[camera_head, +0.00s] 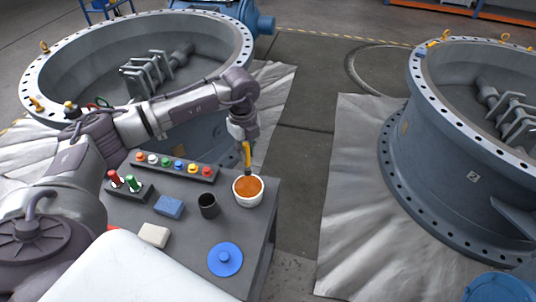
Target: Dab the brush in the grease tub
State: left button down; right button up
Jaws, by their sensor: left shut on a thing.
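My left arm reaches in from the left over the grey table (160,258). My left gripper (243,138) points down above the table's right part and is shut on a brush with a yellow handle (246,155). The brush's lower end is at the back rim of the grease tub (239,197), a white round tub filled with orange-brown grease. I cannot tell whether the bristles touch the grease. My right gripper is not in view.
On the table are a black cup (208,206), a blue lid (225,259), a blue block (169,207), a beige block (153,235), and a rack of coloured knobs (195,174). Large flanged valves (230,60) stand behind left and at right (425,165).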

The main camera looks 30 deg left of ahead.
aim_at(246, 167)
pick_arm(q)
jog(key=shift+f, duration=0.25)
jog(key=shift+a+f+b, duration=0.15)
jog(key=shift+f+b, duration=0.35)
jog(key=shift+f, duration=0.05)
jog(key=shift+a+f+b, duration=0.15)
jog(key=shift+f+b, duration=0.3)
jog(key=shift+f, duration=0.05)
jog(key=shift+d+f+b, duration=0.1)
jog(key=shift+f+b, duration=0.65)
jog(key=shift+f, duration=0.2)
jog(key=shift+f+b, duration=0.5)
jog(key=shift+f, duration=0.3)
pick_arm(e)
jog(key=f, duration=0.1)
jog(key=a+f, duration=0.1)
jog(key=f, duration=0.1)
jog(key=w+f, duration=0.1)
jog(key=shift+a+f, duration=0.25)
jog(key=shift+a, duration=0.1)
pick_arm(q)
jog(key=shift+f+b, duration=0.4)
jog(key=shift+f, duration=0.1)
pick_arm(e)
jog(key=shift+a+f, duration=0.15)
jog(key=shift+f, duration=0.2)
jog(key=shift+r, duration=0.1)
